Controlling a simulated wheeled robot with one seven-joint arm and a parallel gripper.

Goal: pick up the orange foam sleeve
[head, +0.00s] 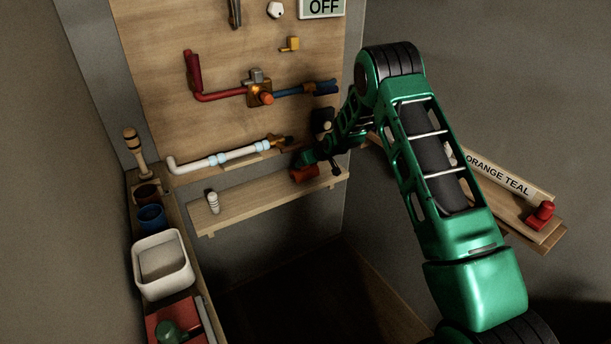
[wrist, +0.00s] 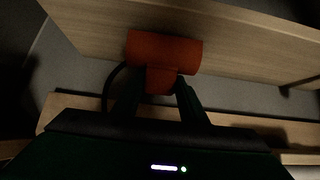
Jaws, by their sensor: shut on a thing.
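The orange foam sleeve (wrist: 165,48) is a short, red-orange piece in the wrist view, with a narrower part hanging down between my fingers. My gripper (wrist: 160,82) is shut on that narrower part, one dark finger on each side. In the head view the sleeve (head: 304,174) looks dark red at the right end of the low wooden shelf, with my gripper (head: 318,160) right behind it. I cannot tell whether the sleeve touches the shelf.
The low wooden shelf (head: 255,200) carries a small white ribbed piece (head: 212,202). Above it, a white pipe (head: 215,160) and red and blue pipes run along the wooden board (head: 160,85). At right, a ledge labelled "ORANGE TEAL" (head: 498,173) bears a red part (head: 540,213).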

